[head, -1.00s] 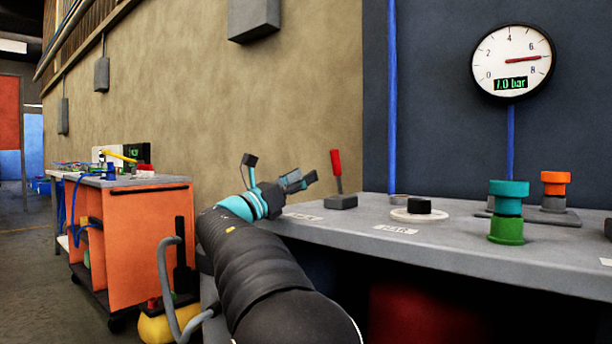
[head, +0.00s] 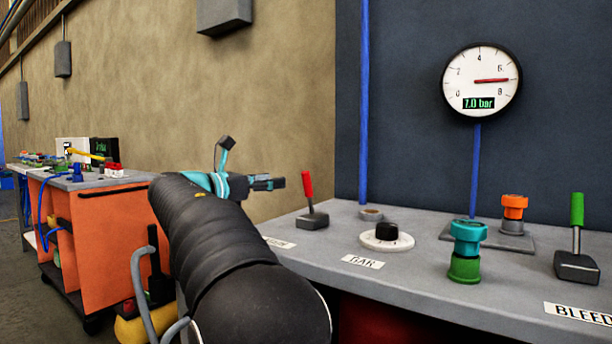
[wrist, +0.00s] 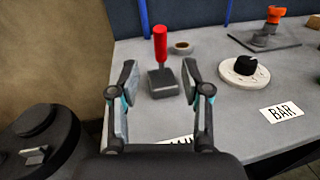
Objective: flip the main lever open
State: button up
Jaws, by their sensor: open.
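The main lever is taken to be the red-handled lever (head: 307,187) on a dark grey base at the left part of the bench, its handle close to upright. In the wrist view the red lever (wrist: 160,46) stands between and beyond my two fingertips, with its base (wrist: 162,82) nearer. My gripper (head: 278,182) points right toward the lever in the head view, a short gap from the handle. In the wrist view my gripper (wrist: 158,78) is open, with nothing between the fingers. The label in front of the lever is partly hidden by my gripper.
On the grey bench (head: 400,285) are a black knob (head: 387,236) with a BAR label, a teal-and-green valve (head: 467,250), an orange valve (head: 514,212) and a green lever (head: 577,222) labelled BLEED. A wall gauge (head: 481,82) reads 7.0 bar. An orange cart (head: 105,235) stands left.

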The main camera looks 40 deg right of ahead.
aim_at(303, 177)
jog(key=d, duration=1.2)
jog(key=shift+w+d+p, duration=0.1)
jog(key=shift+p, duration=0.25)
grip_shut()
